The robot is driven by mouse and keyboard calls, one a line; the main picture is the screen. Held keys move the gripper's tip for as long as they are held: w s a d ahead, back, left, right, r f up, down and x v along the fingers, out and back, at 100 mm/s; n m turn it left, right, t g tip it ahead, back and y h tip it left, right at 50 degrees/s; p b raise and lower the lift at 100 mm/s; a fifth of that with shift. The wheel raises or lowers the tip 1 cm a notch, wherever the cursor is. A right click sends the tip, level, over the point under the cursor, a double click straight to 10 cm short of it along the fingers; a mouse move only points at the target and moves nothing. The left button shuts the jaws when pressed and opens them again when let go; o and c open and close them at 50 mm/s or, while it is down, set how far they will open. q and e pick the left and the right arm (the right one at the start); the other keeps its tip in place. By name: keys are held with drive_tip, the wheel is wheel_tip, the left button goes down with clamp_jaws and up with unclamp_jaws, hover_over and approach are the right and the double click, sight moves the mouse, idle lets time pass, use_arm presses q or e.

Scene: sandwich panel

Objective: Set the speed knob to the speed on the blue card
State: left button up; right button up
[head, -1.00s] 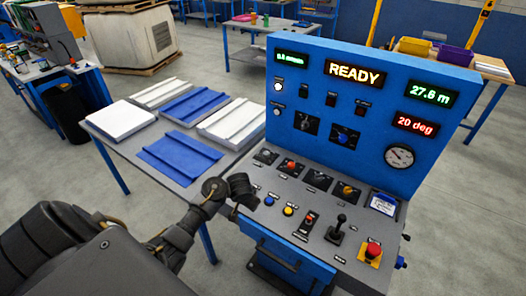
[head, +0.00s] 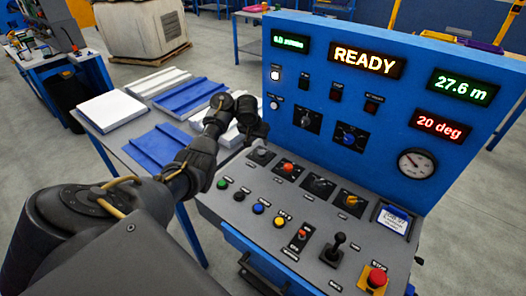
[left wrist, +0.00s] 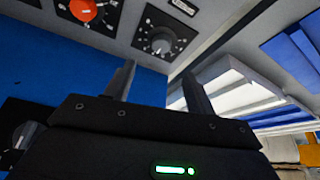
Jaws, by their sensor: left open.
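The blue console has a sloped grey desk with a row of knobs. The grey knob (head: 262,154) is at its far left end; it also shows in the left wrist view (left wrist: 160,41), beyond the fingertips. A red knob (head: 287,168) sits to its right. I cannot read which knob is labelled for speed. A small blue-and-white card (head: 394,219) sits in a dark holder at the desk's right; its text is too small to read. My left gripper (head: 256,130) is open and empty, above and apart from the grey knob. In the left wrist view its fingers (left wrist: 158,72) are spread.
The upright panel (head: 310,80) holds lit displays, a black knob (head: 306,119), a blue knob (head: 348,136) and a gauge (head: 416,164). Buttons, a joystick (head: 334,246) and a red stop button (head: 376,278) stand on the desk. White and blue panels (head: 155,146) lie on a table left.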

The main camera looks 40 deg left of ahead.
sight(261, 152)
use_arm(q)
drive_tip(key=b+x, duration=0.3)
drive_tip(key=x, duration=0.6)
drive_tip(key=shift+a+f+b, duration=0.1)
drive_tip(key=shift+a+b, duration=0.05)
drive_tip(key=shift+b, duration=0.2)
drive_tip(key=shift+w+f, duration=0.15)
drive_tip(key=shift+f, duration=0.4)
drive_tip(key=shift+w+f, duration=0.1)
use_arm(e)
drive_tip(key=f, duration=0.4)
drive_tip(key=shift+w+f, duration=0.2)
drive_tip(key=shift+f, duration=0.05)
use_arm(q)
drive_tip(key=c, duration=1)
